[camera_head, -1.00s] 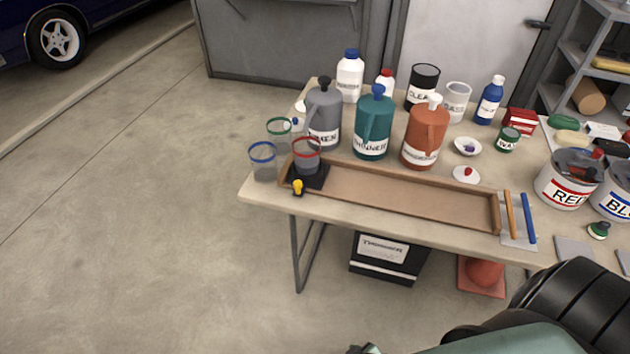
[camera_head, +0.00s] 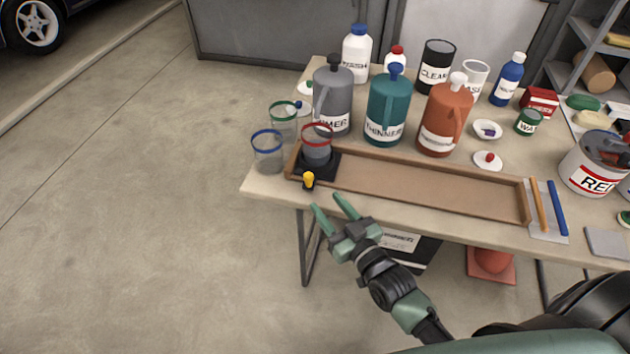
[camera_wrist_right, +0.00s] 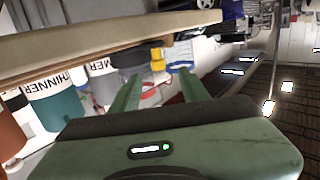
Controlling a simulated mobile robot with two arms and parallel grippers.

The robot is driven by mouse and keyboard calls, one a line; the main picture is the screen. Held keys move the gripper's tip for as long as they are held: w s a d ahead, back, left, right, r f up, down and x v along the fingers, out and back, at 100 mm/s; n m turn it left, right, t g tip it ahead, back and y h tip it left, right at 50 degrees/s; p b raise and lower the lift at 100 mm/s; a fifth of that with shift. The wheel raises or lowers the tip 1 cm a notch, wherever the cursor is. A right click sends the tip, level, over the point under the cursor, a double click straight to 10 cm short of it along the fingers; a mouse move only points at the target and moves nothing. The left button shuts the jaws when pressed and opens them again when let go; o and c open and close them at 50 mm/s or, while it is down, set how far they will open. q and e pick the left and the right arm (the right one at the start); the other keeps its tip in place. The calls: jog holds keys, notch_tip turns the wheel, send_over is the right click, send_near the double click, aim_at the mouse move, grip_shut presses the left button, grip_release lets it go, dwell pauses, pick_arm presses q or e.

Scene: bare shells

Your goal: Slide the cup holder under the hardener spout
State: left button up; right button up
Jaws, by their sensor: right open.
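The cup holder (camera_head: 328,166) is a black square block at the left end of a long wooden tray (camera_head: 430,190). A clear cup with a red rim (camera_head: 317,147) stands in it, and a yellow knob (camera_head: 308,179) sticks out at its front. The knob also shows in the wrist view (camera_wrist_right: 157,60). The orange jug (camera_head: 444,120), its label too blurred to read, stands behind the tray, right of the teal THINNER jug (camera_head: 388,108) and grey jug (camera_head: 333,98). My right gripper (camera_head: 327,201) is open and empty, in front of the table edge, short of the knob. My left gripper is out of view.
Clear cups with blue (camera_head: 268,152) and green (camera_head: 283,122) rims stand left of the holder. Orange and blue sticks (camera_head: 557,207) lie past the tray's right end. The tray is empty right of the holder. Bottles and cans stand behind the jugs.

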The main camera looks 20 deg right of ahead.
aim_at(311, 180)
jog(key=w, duration=0.2)
jog(key=w+a, duration=0.1)
jog(key=w, duration=0.5)
jog(key=shift+a+r, duration=0.15)
jog(key=shift+r, duration=0.05)
grip_shut()
dwell(1.3)
